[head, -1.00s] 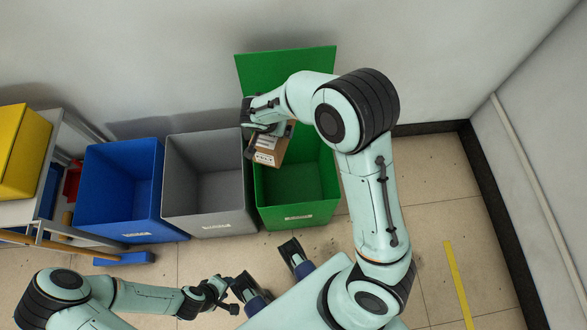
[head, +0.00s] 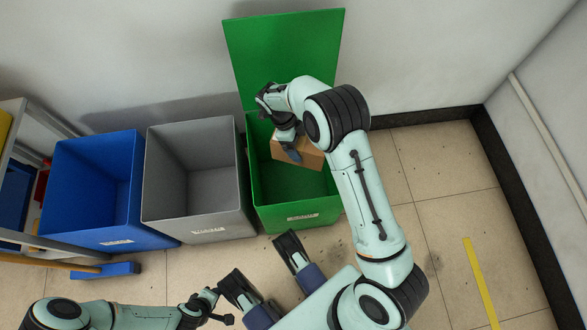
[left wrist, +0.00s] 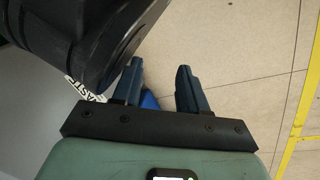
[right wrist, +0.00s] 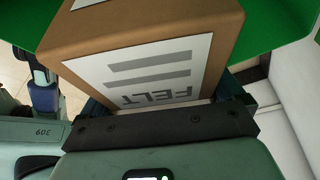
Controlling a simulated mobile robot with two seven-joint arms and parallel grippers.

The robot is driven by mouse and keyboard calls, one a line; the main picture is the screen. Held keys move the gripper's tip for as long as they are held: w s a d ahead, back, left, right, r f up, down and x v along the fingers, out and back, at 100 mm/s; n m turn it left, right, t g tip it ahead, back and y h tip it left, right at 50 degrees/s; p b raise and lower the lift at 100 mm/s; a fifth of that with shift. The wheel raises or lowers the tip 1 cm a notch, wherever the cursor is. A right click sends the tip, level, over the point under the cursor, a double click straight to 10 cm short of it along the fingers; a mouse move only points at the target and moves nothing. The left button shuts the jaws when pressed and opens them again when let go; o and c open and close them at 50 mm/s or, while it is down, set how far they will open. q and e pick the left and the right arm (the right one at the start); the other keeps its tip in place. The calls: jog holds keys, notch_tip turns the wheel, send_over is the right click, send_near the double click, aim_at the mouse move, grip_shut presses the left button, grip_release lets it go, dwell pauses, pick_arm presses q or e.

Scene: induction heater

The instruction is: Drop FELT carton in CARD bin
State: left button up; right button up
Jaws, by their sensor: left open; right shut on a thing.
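The brown FELT carton (head: 305,155) is in my right gripper (head: 288,145), over the opening of the green bin (head: 300,197). In the right wrist view the carton (right wrist: 140,42) fills the middle, its white FELT label upside down, with green bin surface behind it. The gripper's fingers are mostly hidden by the carton. I cannot tell how deep the carton sits relative to the rim. The green bin's front label is too small to read. My left gripper (head: 205,304) is low at the front left; the left wrist view shows its two fingers (left wrist: 158,85) apart and empty.
A grey bin (head: 195,185) and a blue bin (head: 92,190) stand left of the green one. The green lid (head: 285,50) stands open against the wall. A shelf (head: 18,150) is at far left. Floor (head: 430,160) is clear on the right.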

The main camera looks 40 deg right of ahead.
notch_tip(320, 180, down, 3)
jog(key=shift+f+b, duration=0.1)
jog(key=shift+b, duration=0.8)
pick_arm(q)
jog(key=s+f+g, duration=0.1)
jog(key=s+f, duration=0.2)
jog(key=s, duration=0.2)
jog(key=shift+s+a+f+g+b, duration=0.15)
jog(key=shift+a+f+g+b, duration=0.15)
jog(key=shift+a+f+g, duration=0.1)
pick_arm(e)
jog(key=shift+f, duration=0.45)
jog(key=o, duration=0.9)
pick_arm(q)
jog(key=shift+r, duration=0.1)
jog(key=w+d+r+t+p, duration=0.1)
jog(key=w+r+t+p, duration=0.1)
jog(key=w, duration=0.4)
notch_tip(320, 180, up, 3)
jog(key=shift+w+f+p, duration=0.2)
jog(key=shift+w+p, duration=0.05)
jog(key=shift+p, duration=0.45)
pick_arm(e)
jog(key=v, duration=1.3)
jog(key=shift+r, duration=0.25)
pick_arm(q)
jog(key=shift+r, duration=0.1)
